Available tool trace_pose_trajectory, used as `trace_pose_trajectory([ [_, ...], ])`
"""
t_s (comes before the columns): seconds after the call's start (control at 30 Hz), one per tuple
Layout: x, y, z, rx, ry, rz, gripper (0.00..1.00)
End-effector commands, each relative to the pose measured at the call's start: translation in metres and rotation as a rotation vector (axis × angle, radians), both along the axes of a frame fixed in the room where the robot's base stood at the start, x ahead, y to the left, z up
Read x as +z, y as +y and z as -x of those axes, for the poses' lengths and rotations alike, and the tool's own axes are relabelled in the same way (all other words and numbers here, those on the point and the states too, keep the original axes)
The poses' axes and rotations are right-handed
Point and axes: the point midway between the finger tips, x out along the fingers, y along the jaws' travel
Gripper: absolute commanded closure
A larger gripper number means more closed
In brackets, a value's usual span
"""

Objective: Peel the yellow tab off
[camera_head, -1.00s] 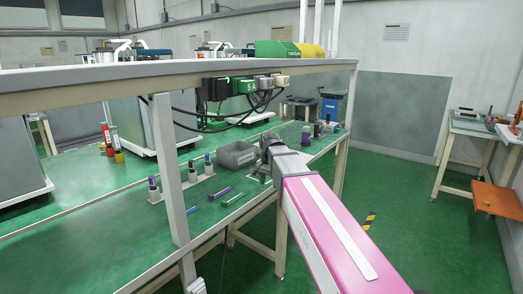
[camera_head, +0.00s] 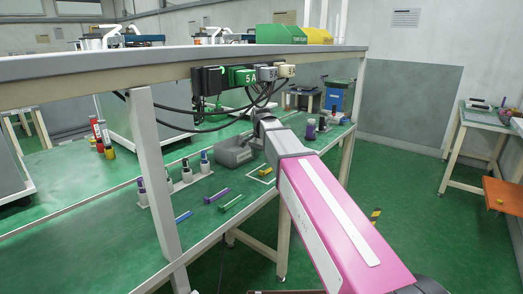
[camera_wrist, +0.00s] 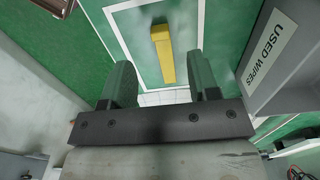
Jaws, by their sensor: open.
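The yellow tab (camera_wrist: 162,55) is a short bar lying on a green surface inside a white outline in the wrist view. In the head view it shows as a small yellow spot (camera_head: 265,171) on the green bench, left of my pink arm. My gripper (camera_wrist: 161,75) is open and empty. No contact is visible. In the head view the fingers are hidden behind or blended with my arm's end.
A grey bin (camera_wrist: 275,55) labelled "USED WIPES" stands close on the right in the wrist view; it also shows in the head view (camera_head: 233,152). Purple (camera_head: 217,196) and green (camera_head: 231,203) bars lie nearby. Cables (camera_head: 215,125) hang under the shelf above the arm.

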Motion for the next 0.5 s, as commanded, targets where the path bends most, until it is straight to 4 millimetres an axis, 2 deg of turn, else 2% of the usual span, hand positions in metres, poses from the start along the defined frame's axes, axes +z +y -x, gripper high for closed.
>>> trace_pose_trajectory([
  [0.1,-0.021,0.000,0.001,0.000,0.001,0.000,0.45],
  [0.3,-0.049,0.000,0.000,0.000,0.001,0.000,0.45],
  [0.5,-0.065,0.000,0.000,0.000,0.000,0.000,0.45],
])
